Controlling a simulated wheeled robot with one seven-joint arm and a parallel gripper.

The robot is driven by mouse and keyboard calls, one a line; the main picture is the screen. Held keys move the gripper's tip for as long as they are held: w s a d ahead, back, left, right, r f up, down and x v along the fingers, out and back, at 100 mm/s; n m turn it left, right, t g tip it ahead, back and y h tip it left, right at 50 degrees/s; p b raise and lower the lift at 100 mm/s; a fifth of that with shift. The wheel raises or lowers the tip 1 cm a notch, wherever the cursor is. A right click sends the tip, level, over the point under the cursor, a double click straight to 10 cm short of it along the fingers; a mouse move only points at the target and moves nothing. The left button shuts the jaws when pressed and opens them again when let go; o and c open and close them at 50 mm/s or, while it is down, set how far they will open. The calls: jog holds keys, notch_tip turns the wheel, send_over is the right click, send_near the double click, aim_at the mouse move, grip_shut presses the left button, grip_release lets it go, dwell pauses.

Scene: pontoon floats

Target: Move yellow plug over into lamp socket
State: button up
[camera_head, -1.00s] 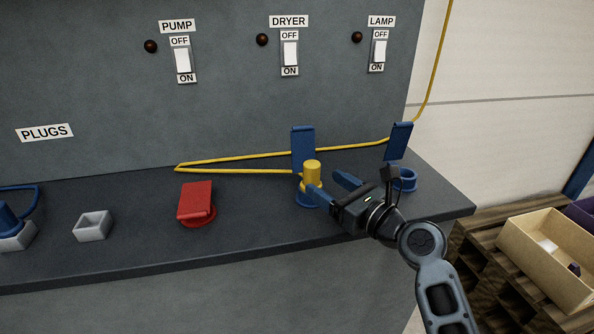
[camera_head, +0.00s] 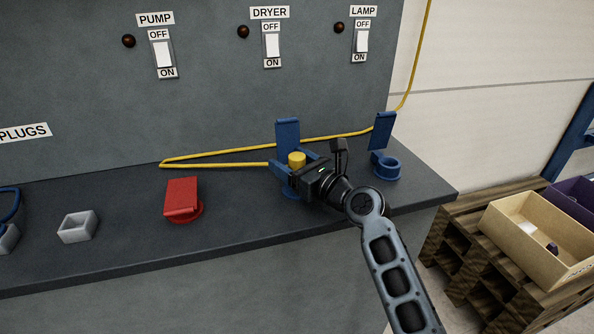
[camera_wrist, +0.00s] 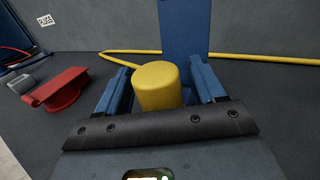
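The yellow plug (camera_head: 297,159) stands upright in the middle blue socket, below the DRYER switch, with that socket's blue lid (camera_head: 288,134) raised behind it. My gripper (camera_head: 299,168) is at the plug, its blue fingers on either side. In the wrist view the plug (camera_wrist: 158,86) stands between the fingers, with narrow gaps showing beside it, so the gripper looks open. The lamp socket (camera_head: 386,167) is the blue ring at the right, below the LAMP switch. It is empty and its blue lid (camera_head: 383,131) is up. The plug's lower part is mostly hidden by my gripper.
A yellow cord (camera_head: 220,164) runs along the counter (camera_head: 120,250) behind the sockets and up the wall at right. A red socket with its lid down (camera_head: 181,197) and an empty grey holder (camera_head: 77,227) are left. The counter ends just right of the lamp socket.

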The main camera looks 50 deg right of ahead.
jog(key=c, duration=1.1)
jog(key=shift+o, duration=0.2)
jog(key=shift+r, duration=0.55)
notch_tip(320, 180, up, 4)
jog(key=shift+f+p, duration=0.2)
jog(key=shift+p, duration=0.55)
jog(key=s+d+r+p, duration=0.5)
jog(key=d+r, duration=0.4)
jog(key=r, duration=0.3)
jog(key=shift+s+d+p, duration=0.3)
jog(key=shift+s, duration=0.5)
